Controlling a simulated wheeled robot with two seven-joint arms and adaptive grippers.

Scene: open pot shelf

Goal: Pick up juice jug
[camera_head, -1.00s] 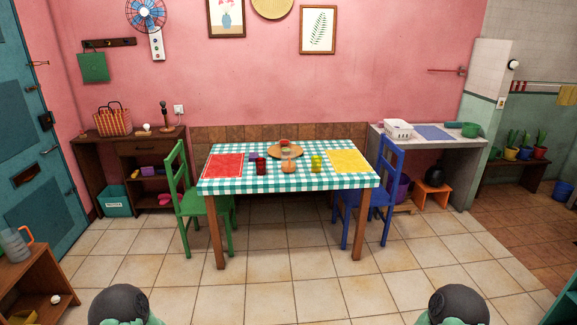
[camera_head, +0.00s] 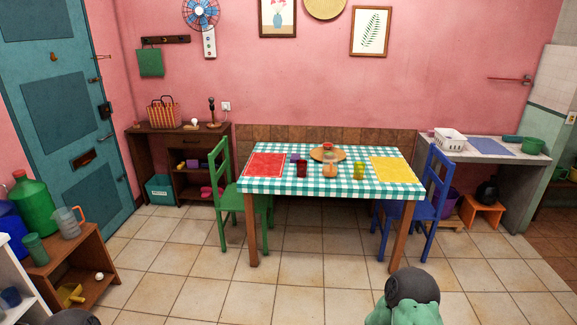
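A greyish see-through jug (camera_head: 68,223) with an orange handle stands upright on top of a low wooden shelf unit (camera_head: 75,255) at the left. It looks like the juice jug; whether there is juice in it I cannot tell. A green cup (camera_head: 36,249) stands beside it, to its front left. Neither of my grippers is in view. Only rounded upper parts of my arms show at the bottom edge, well apart from the jug.
A large green bottle (camera_head: 33,205) and a blue container (camera_head: 12,230) stand behind and left of the jug. A white shelf (camera_head: 20,283) is at the left edge. The checked table (camera_head: 330,184) has chairs on both sides. Tiled floor (camera_head: 185,265) between shelf and table is clear.

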